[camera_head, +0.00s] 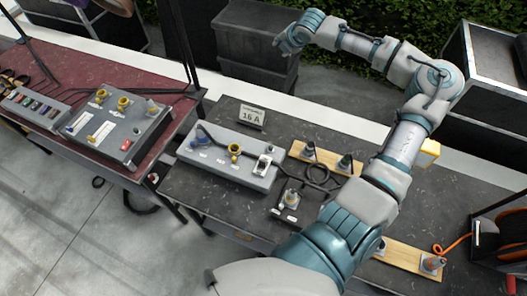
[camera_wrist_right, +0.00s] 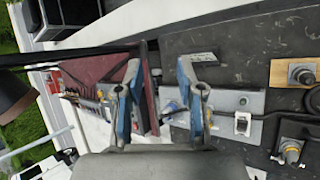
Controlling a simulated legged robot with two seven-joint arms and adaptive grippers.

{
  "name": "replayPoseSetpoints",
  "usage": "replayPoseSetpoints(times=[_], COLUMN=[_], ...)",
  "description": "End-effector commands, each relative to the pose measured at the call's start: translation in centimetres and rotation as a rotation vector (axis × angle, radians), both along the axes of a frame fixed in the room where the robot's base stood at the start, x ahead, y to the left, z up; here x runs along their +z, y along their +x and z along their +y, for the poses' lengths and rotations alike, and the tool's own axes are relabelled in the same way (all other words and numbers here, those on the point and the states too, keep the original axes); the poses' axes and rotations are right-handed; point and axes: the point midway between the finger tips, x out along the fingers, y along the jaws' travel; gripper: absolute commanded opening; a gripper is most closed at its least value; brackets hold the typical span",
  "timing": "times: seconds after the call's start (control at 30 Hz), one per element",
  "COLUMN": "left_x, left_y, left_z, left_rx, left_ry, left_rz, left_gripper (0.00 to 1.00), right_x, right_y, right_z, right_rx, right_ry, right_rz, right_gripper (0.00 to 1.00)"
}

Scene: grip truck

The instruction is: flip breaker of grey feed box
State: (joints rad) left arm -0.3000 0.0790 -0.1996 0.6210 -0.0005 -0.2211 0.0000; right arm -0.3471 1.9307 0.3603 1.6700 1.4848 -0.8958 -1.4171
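The grey feed box (camera_head: 219,169) lies on the dark table in the middle of the head view. It has blue and yellow connectors and a white-framed breaker (camera_head: 262,165) at its right end. In the right wrist view the feed box (camera_wrist_right: 223,103) is right of the fingers, with the breaker (camera_wrist_right: 242,123) showing. My right gripper (camera_head: 284,42) is raised beyond the table, up and right of the box. In the wrist view its two fingers (camera_wrist_right: 160,95) are apart with nothing between them. It touches nothing. The breaker's lever position is too small to tell. My left gripper is out of view.
A "16 A" card (camera_head: 252,117) stands behind the box. Black cable and wooden boards (camera_head: 325,154) with connectors lie to its right. A red-topped table (camera_head: 60,115) at left holds another grey box (camera_head: 118,128). An orange cable reel (camera_head: 500,240) is at right.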

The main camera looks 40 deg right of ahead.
Motion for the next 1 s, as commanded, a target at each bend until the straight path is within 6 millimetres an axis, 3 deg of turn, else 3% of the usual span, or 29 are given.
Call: replayPoseSetpoints(times=[0.1,0.23,0.37,0.5,0.67,0.8,0.9,1.0], left_x=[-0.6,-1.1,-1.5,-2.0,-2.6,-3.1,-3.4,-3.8], left_y=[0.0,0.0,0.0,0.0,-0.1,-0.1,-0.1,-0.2], left_z=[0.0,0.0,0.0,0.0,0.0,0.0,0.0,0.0], left_rx=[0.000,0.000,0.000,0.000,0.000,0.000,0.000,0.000], left_ry=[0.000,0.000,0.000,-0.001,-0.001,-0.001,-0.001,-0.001], left_rz=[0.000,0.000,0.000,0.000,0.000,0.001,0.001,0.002], left_gripper=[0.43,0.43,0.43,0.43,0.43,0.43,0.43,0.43], right_x=[3.6,7.6,10.5,11.2,8.3,3.0,-1.9,-6.8], right_y=[2.3,3.4,2.9,0.7,-3.5,-7.8,-10.6,-12.7], right_z=[-1.8,-0.7,3.3,9.9,18.0,23.7,26.3,27.4], right_rx=[0.020,0.138,0.347,0.654,1.064,1.428,1.657,1.834], right_ry=[-0.040,-0.055,-0.040,-0.001,0.054,0.075,0.059,0.006], right_rz=[-0.316,-0.618,-0.855,-1.009,-1.025,-0.885,-0.697,-0.447], right_gripper=[0.38,0.38,0.38,0.38,0.38,0.38,0.38,0.38])
